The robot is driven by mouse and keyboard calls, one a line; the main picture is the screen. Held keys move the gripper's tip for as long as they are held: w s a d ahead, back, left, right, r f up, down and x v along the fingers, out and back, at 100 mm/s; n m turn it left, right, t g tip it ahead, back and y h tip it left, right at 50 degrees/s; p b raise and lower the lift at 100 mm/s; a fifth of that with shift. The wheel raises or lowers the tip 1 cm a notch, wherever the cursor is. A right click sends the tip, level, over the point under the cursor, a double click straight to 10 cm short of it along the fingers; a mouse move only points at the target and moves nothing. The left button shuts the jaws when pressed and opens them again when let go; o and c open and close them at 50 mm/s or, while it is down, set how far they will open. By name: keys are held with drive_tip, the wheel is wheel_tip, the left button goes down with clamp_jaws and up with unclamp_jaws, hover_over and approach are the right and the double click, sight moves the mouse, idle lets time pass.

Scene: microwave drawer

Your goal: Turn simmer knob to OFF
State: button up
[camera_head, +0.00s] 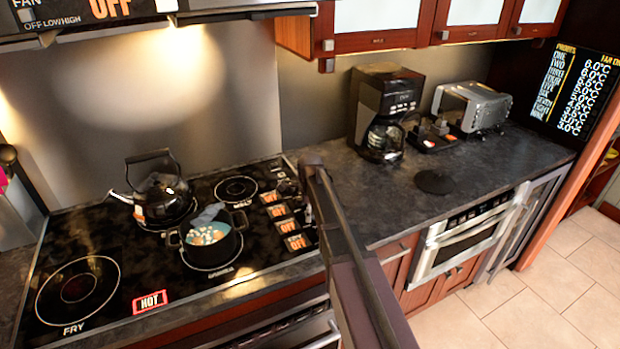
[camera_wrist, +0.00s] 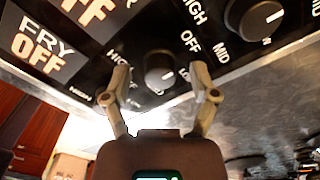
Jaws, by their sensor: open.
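In the wrist view my gripper (camera_wrist: 160,96) is open, with its two fingers spread on either side of a dark round knob (camera_wrist: 160,72) with a grey face. The knob lies between and slightly beyond the fingertips. I cannot see contact. Part of its scale shows, with an OFF to its upper right; its burner name is not readable. A second knob (camera_wrist: 262,20) with a white pointer line is at the upper right. In the head view a dark pot (camera_head: 212,243) with pale pieces inside stands on the front right burner. My gripper is hidden there.
The black hob (camera_head: 110,240) carries a kettle (camera_head: 160,195), a lit HOT sign (camera_head: 150,302) and several orange OFF displays (camera_head: 297,242). My arm crosses in front of the counter (camera_head: 490,160), where a coffee maker (camera_head: 385,105) and a toaster (camera_head: 472,105) stand.

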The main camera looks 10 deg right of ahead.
drive_tip(key=shift+m, duration=1)
wheel_tip(320, 180, up, 14)
drive_tip(key=p, duration=1.3)
drive_tip(key=shift+p, duration=0.4)
drive_tip(key=shift+f, duration=0.1)
drive_tip(key=s+f+n+b, duration=0.3)
drive_tip(key=s+n, duration=0.8)
drive_tip(key=n, duration=0.1)
drive_tip(key=s+f+n+b, duration=0.2)
drive_tip(key=s+n, duration=1)
drive_tip(key=shift+d+f+b, duration=0.15)
drive_tip(key=shift+f+b, duration=0.25)
idle(1.8)
